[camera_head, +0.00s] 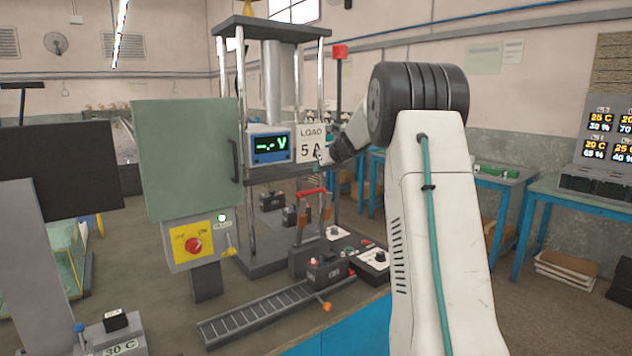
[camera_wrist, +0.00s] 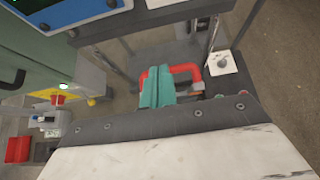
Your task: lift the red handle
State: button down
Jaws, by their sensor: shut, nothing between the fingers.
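The red handle (camera_head: 312,191) is a bar with bent ends on the dark frame at the foot of the press, left of my arm in the head view. In the wrist view the red handle (camera_wrist: 187,69) shows just beyond my teal fingers, which hide part of it. My gripper (camera_wrist: 157,82) is shut and empty, its two fingers together. I cannot tell whether the fingertips touch the handle.
A meter (camera_head: 270,146) reading "-.- V" and a green cabinet (camera_head: 188,158) stand left of my gripper. A roller track (camera_head: 270,310) and a battery (camera_head: 327,271) lie below. A control box (camera_head: 370,262) with knobs sits right of the battery. Blue benches (camera_head: 550,205) stand right.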

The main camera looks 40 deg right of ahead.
jog(key=shift+s+r, duration=0.35)
jog(key=shift+r, duration=0.5)
jog(key=shift+s+r, duration=0.35)
jog(key=shift+r, duration=0.45)
